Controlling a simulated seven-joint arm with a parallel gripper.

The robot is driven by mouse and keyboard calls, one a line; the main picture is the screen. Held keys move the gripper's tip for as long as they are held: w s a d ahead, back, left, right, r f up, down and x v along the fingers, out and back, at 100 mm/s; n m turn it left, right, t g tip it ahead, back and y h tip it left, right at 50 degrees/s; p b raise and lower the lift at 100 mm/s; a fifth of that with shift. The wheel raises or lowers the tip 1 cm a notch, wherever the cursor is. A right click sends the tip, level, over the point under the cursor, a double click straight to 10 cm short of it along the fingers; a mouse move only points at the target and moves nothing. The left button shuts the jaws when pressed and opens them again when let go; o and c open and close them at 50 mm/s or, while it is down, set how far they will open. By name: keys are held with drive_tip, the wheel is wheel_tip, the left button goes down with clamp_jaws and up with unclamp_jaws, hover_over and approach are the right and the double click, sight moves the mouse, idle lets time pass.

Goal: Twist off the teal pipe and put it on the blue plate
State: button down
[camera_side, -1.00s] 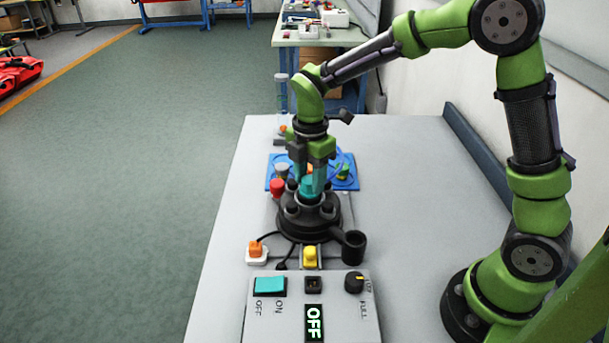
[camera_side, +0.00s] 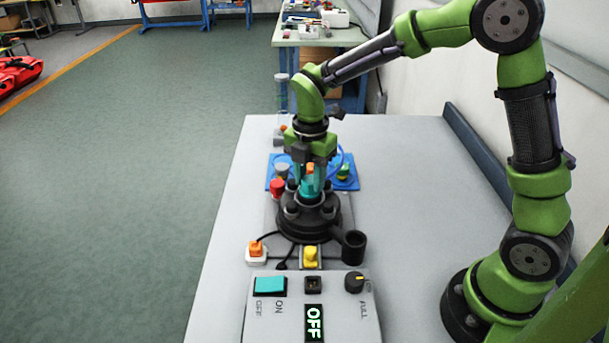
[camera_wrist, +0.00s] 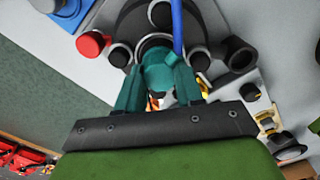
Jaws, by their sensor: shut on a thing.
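The teal pipe (camera_side: 307,187) stands upright on the black round scrubber base (camera_side: 309,222). My gripper (camera_side: 313,182) points down over it, with its teal fingers closed around the pipe's upper part. In the wrist view the pipe's rounded teal body (camera_wrist: 160,72) sits between the two fingertips of my gripper (camera_wrist: 158,88). The pipe's lower end is hidden by the base, so I cannot tell whether it is loose. The blue plate (camera_side: 275,184) lies on the table behind the base, with other parts on it, partly hidden by my gripper.
A red-capped part (camera_side: 277,187) stands left of the base and a black cup (camera_side: 354,246) at its right. A control box (camera_side: 340,300) reading OFF is in front, with yellow (camera_side: 310,257) and orange (camera_side: 257,249) connectors behind it. The table's right side is clear.

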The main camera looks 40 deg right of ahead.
drive_tip(key=shift+n, duration=0.9)
drive_tip(key=shift+n, duration=0.4)
unclamp_jaws()
drive_tip(key=shift+r, duration=0.1)
drive_tip(key=shift+r, duration=3.4)
